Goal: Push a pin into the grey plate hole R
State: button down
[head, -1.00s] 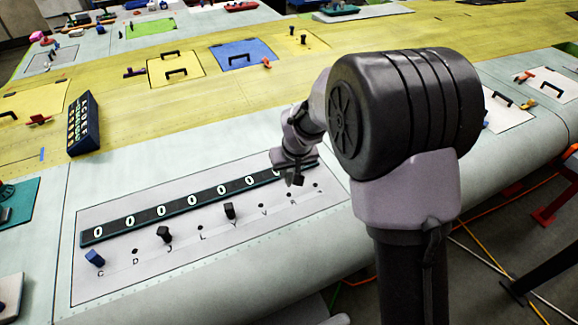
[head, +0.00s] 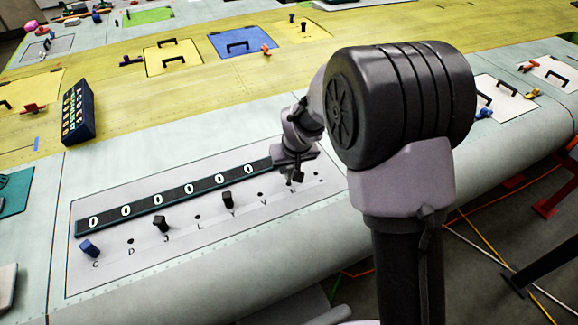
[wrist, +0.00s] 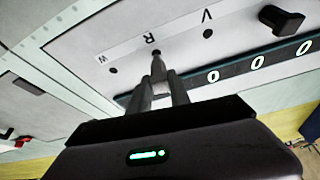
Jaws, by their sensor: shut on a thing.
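The grey plate (head: 110,270) shows a row of lettered holes below a dark strip of zeros. My gripper (wrist: 158,88) is shut on a pin (wrist: 157,62), of which only a short end shows past the fingertips. In the wrist view the pin's end lies over the place of hole R, next to the letter R, and covers the hole. I cannot tell if the pin is in the hole or just above it. In the head view my gripper (head: 296,174) is at the plate's right part, between hole V (head: 260,194) and hole W (head: 316,174).
A blue pin (head: 89,247) and two black pins (head: 161,224) (head: 228,200) stand in other holes of the plate. A dark blue box with lettering (head: 77,115) stands behind the plate to the left. The plate's front part is clear.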

jog(key=shift+f, duration=0.1)
jog(key=shift+f+b, duration=1.3)
jog(key=shift+f, duration=0.05)
jog(key=c, duration=1.1)
grip_release()
jog(key=p+v, duration=0.2)
jog(key=v, duration=1.5)
jog(key=shift+s+r+p, duration=0.1)
jog(key=shift+r+p, duration=0.15)
jog(key=shift+p, duration=0.05)
notch_tip(320, 180, up, 7)
jog(key=p, duration=0.5)
